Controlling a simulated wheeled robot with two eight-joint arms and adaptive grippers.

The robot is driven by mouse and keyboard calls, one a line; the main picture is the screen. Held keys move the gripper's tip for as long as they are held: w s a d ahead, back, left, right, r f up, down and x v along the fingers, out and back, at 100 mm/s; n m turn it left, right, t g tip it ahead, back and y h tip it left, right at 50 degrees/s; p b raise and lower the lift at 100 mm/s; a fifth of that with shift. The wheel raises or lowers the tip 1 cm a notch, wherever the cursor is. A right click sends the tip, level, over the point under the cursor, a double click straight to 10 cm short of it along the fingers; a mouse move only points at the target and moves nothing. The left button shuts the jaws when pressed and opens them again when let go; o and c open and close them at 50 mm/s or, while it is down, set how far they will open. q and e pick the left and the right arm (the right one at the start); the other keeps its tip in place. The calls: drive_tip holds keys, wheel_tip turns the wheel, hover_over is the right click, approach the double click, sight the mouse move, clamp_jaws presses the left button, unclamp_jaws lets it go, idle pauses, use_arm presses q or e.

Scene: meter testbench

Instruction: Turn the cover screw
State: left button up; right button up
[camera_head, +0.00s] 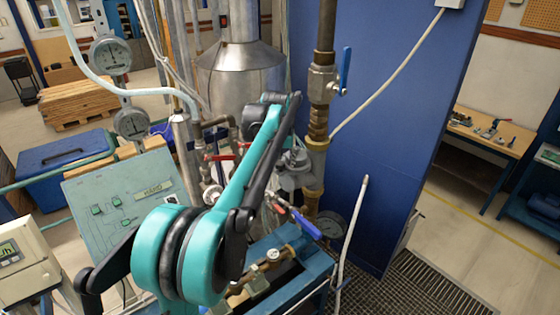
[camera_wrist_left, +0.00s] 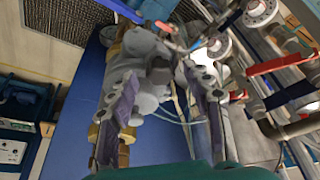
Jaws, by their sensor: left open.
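A grey meter body (camera_head: 296,168) sits on the brass pipe, partly hidden behind my left arm in the head view. In the left wrist view the grey rounded body (camera_wrist_left: 146,48) is close up, around and between the fingers. My left gripper (camera_wrist_left: 168,82) is open, its two fingers with purple pads spread apart, with the grey body just beyond them. I cannot tell whether a finger touches it. In the head view the fingers are hidden or too small to tell. I cannot make out the cover screw. My right gripper is not in view.
A vertical pipe with a blue-handled valve (camera_head: 345,68) rises above the meter before a blue panel (camera_head: 385,110). A blue lever (camera_head: 306,224) and a dial gauge (camera_head: 331,224) are below. A red handle (camera_wrist_left: 280,64) stands to the right in the wrist view.

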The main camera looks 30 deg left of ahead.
use_arm(q)
drive_tip(key=v, duration=1.2)
